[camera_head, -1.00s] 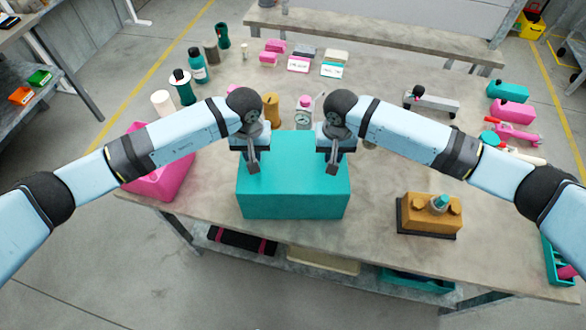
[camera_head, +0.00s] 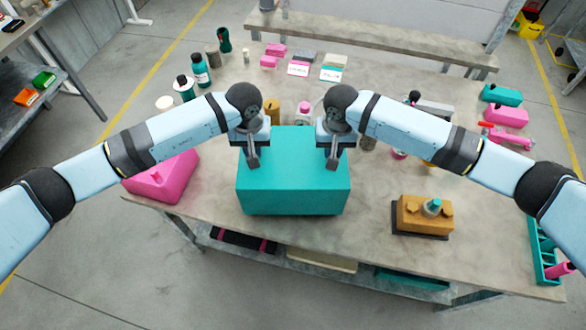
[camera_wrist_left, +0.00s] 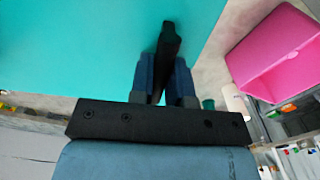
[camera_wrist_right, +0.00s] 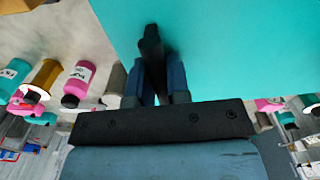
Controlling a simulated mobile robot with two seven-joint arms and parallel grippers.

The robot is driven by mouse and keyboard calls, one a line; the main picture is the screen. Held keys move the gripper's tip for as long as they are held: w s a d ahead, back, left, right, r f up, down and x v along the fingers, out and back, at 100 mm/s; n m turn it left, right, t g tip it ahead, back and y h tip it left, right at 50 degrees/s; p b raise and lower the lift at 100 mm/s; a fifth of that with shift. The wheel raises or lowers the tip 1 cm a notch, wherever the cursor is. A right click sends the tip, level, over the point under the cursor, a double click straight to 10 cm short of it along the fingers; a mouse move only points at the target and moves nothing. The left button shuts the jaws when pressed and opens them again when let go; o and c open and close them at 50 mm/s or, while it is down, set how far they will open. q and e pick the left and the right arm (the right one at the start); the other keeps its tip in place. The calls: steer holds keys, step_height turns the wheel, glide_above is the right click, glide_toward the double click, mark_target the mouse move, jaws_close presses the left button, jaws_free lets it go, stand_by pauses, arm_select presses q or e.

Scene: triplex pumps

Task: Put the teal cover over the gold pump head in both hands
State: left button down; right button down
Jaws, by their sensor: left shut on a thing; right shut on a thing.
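The teal cover (camera_head: 292,190) is a box-like shell in the middle of the head view, at the front of the table. My left gripper (camera_head: 252,160) is shut on a dark handle on the cover's left side. My right gripper (camera_head: 332,160) is shut on a similar handle on its right side. The cover's teal surface also fills much of the left wrist view (camera_wrist_left: 90,45) and right wrist view (camera_wrist_right: 230,50). It looks level and seems to be above the tabletop. The gold pump head (camera_head: 425,213) sits uncovered on a dark base to the right of the cover.
A pink cover (camera_head: 162,178) stands on the table to the left. A teal tray (camera_head: 545,255) is at the right edge. Bottles and small parts line the back. The tabletop (camera_head: 365,205) between the teal cover and the pump head is clear.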

arm_select(q)
steer(key=shift+r, duration=0.25)
arm_select(e)
steer(key=shift+r, duration=0.25)
stand_by(0.4)
